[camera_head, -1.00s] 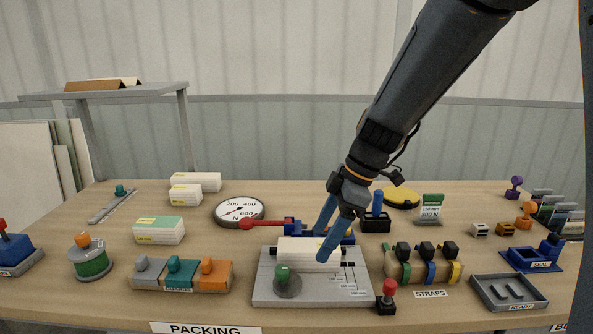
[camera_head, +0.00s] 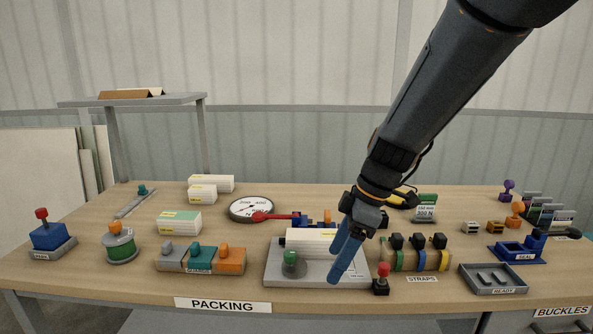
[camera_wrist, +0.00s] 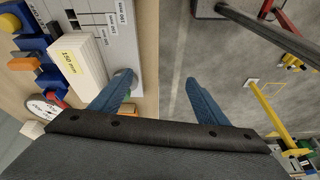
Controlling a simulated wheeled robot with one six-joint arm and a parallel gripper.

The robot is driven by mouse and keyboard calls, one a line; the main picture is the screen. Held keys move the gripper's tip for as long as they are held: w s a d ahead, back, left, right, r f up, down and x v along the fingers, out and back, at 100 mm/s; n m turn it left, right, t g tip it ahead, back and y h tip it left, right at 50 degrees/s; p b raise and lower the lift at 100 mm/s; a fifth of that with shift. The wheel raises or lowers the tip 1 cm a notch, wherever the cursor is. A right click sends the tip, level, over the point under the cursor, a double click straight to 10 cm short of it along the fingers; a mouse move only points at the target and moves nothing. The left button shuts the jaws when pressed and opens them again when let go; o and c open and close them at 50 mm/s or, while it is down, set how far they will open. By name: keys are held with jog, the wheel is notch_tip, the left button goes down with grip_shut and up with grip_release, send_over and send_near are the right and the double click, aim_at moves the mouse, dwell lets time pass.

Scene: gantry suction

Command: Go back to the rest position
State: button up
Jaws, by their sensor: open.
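My gripper (camera_head: 342,250) has blue fingers and hangs in front of the right part of the grey fixture plate in the head view. In the wrist view its two fingers (camera_wrist: 150,95) stand apart with nothing between them. A white block (camera_head: 308,239) lies on the grey fixture plate (camera_head: 312,273), next to a green knob (camera_head: 291,258). The wrist view shows the white block (camera_wrist: 75,60) with a yellow "150 mm" label, left of the fingers. The grey floor (camera_wrist: 215,75) shows between and right of the fingers, beyond the table edge.
A red knob (camera_head: 383,270) stands close right of the fingers. The strap holder (camera_head: 417,260) and the ready tray (camera_head: 493,280) lie farther right. A round dial (camera_head: 252,208) and a red-handled tool (camera_head: 275,216) lie behind. In the wrist view, a yellow stand (camera_wrist: 277,115) rises from the floor.

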jog(key=s+d+f+m+h, duration=0.2)
jog(key=s+d+f+m, duration=0.1)
jog(key=s+d+m, duration=0.2)
jog(key=s+d+f+m+h, duration=0.2)
jog(key=s+d+m, duration=0.3)
jog(key=s+m, duration=0.4)
jog(key=shift+d+f+m, duration=0.3)
jog(key=shift+f+m, duration=0.55)
jog(key=shift+m, duration=0.15)
jog(key=shift+w, duration=0.1)
jog(key=shift+c, duration=0.5)
